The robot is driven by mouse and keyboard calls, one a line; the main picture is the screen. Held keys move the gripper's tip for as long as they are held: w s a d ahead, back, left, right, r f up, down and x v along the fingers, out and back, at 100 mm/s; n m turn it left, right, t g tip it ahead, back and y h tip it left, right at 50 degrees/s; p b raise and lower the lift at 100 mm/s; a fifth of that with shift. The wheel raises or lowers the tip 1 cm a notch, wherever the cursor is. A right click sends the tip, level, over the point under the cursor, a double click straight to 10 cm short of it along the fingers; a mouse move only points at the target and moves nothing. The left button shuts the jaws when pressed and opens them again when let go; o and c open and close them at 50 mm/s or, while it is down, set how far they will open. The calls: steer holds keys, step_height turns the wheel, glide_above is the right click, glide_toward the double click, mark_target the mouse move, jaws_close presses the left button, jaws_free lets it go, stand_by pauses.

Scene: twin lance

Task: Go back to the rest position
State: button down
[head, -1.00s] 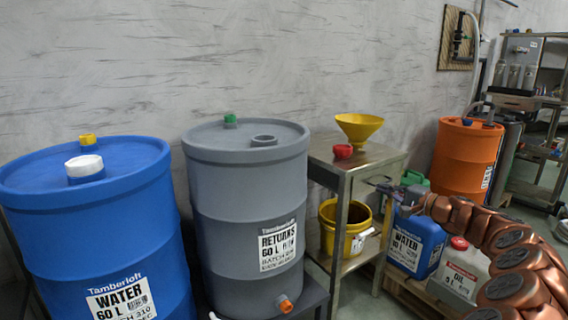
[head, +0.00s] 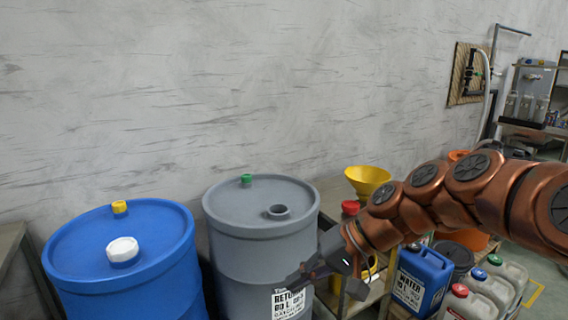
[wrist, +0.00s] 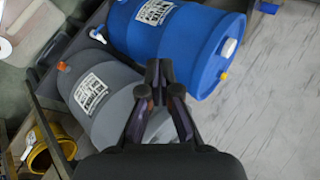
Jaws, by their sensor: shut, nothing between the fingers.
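My gripper (head: 292,281) is shut and empty in the head view. It is in front of the grey returns drum (head: 262,232) and points left. Its dark fingers also show together in the wrist view (wrist: 159,75), with the grey drum (wrist: 110,100) and the blue water drum (wrist: 185,40) behind them. My copper arm reaches in from the right and hides part of the shelf table. I cannot tell the exact gap between the fingers and the grey drum.
The blue drum (head: 130,260) stands left of the grey drum. A yellow funnel (head: 367,178) and a red cap (head: 350,207) sit on the metal table. A blue canister (head: 422,278) and pale jugs (head: 490,292) stand at lower right. The space above the drums is clear.

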steer(key=s+d+r+h+p, duration=0.1)
steer(key=s+d+h+p, duration=0.2)
steer(key=s+d+p, duration=0.2)
steer(key=s+d+r+g+h+p, duration=0.1)
steer(key=s+d+h+p, duration=0.2)
steer(key=s, duration=0.8)
steer(key=s+d+r+g+h+p, duration=0.1)
steer(key=s+d+h+p, duration=0.2)
steer(key=s+d+p, duration=0.3)
steer(key=shift+s+d+r+p, duration=0.35)
steer(key=shift+s+d, duration=0.35)
steer(key=shift+s, duration=0.45)
